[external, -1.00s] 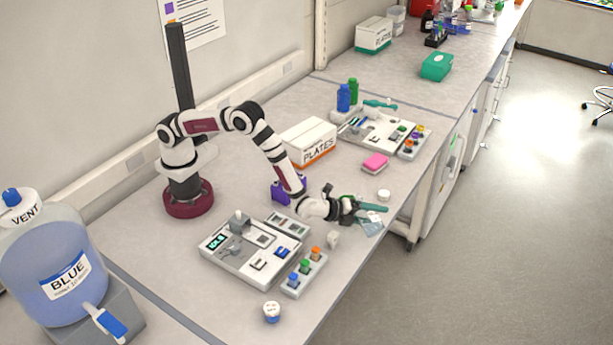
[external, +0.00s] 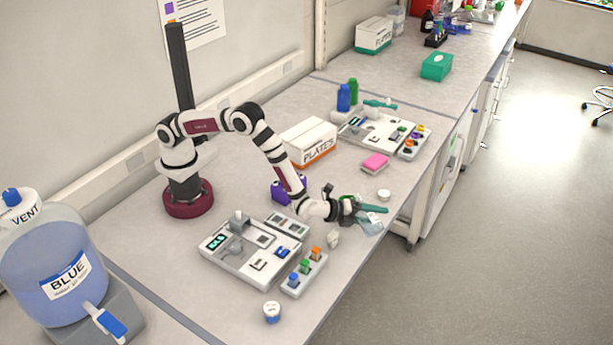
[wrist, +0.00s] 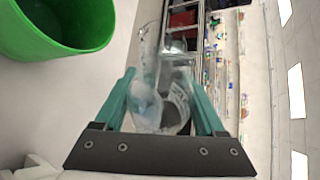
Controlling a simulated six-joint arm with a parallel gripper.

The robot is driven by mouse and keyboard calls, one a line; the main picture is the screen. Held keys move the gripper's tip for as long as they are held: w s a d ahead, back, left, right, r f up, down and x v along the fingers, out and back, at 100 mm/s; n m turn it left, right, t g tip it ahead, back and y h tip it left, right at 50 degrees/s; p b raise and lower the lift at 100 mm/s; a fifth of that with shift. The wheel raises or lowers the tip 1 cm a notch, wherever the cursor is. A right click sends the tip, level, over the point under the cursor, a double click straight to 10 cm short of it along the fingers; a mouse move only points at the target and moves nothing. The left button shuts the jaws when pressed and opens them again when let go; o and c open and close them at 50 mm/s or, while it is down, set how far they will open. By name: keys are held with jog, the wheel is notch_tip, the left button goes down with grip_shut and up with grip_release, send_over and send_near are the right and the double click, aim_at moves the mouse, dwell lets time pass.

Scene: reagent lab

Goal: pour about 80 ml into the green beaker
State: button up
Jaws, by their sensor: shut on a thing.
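My gripper (external: 376,209) is shut on a clear glass vessel (wrist: 165,100), seen between the teal fingers in the wrist view. The vessel also shows just below the fingers in the external view (external: 370,226), over the bench's front edge area. It looks tilted, with the wrist rolled well over. I cannot make out a liquid level or a stream. The green beaker (wrist: 65,45) is at the upper left of the wrist view, cut off by the frame, beside and apart from the vessel. In the external view it is mostly hidden by my gripper.
A control panel (external: 235,258) and a strip with coloured buttons (external: 303,277) lie in front of my arm. The blue carboy (external: 50,265) is far left.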

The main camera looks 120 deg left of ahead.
jog(key=shift+f, duration=0.1)
dwell(0.8)
jog(key=shift+s+a+f+m+g, duration=0.1)
jog(key=shift+s+m+g, duration=0.1)
jog(key=shift+m+g, duration=0.4)
jog(key=r, duration=0.2)
jog(key=r+m, duration=0.1)
jog(key=shift+s+a+r+g, duration=0.2)
jog(key=shift+s+r+g, duration=0.1)
jog(key=shift+g, duration=0.1)
jog(key=shift+s+m+g+y, duration=0.15)
jog(key=shift+m+g+y, duration=0.15)
jog(key=shift+m+g, duration=0.1)
jog(key=shift+f+m+g, duration=0.3)
jog(key=shift+f+m, duration=0.05)
jog(key=shift+m, duration=0.05)
jog(key=f, duration=0.1)
jog(key=f+m, duration=0.1)
jog(key=f+g+y, duration=0.1)
jog(key=shift+w+d+f+m, duration=0.1)
jog(key=shift+w+f+m, duration=0.05)
jog(key=shift+w+m, duration=0.15)
jog(key=shift+w+f+m+g+b, duration=0.1)
jog(key=shift+f+m+g+b, duration=0.1)
jog(key=shift+m+g+b, duration=0.1)
jog(key=shift+w+m+g+y, duration=0.2)
jog(key=shift+m+g+y, duration=0.55)
jog(key=shift+m, duration=0.25)
